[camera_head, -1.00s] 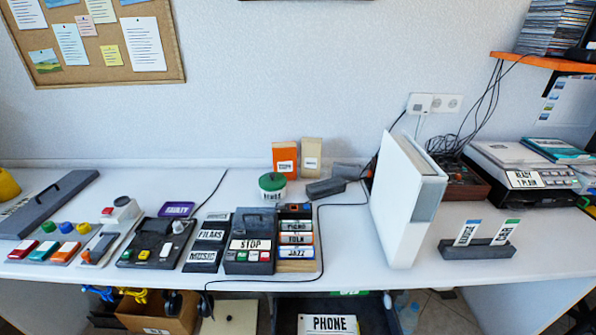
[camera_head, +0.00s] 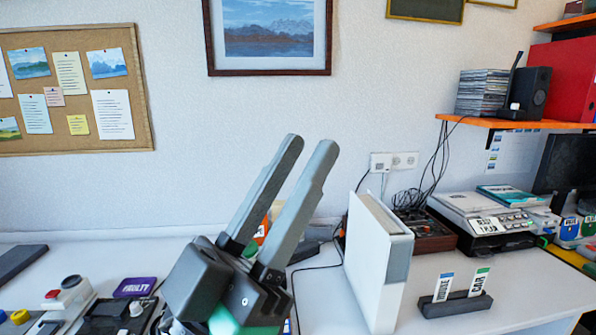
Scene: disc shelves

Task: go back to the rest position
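My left gripper (camera_head: 311,146) stands large in the middle of the head view, raised in front of the desk and pointing up and to the right. Its two grey fingers are apart with wall showing between them, and nothing is held. Its body hides the middle of the desk, where only a bit of the orange box (camera_head: 262,231) shows behind the fingers. My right gripper is not in view.
A white upright box (camera_head: 372,262) stands right of the gripper. The purple FAULTY sign (camera_head: 135,287) lies to the left. An orange shelf (camera_head: 520,123) juts from the wall at the right.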

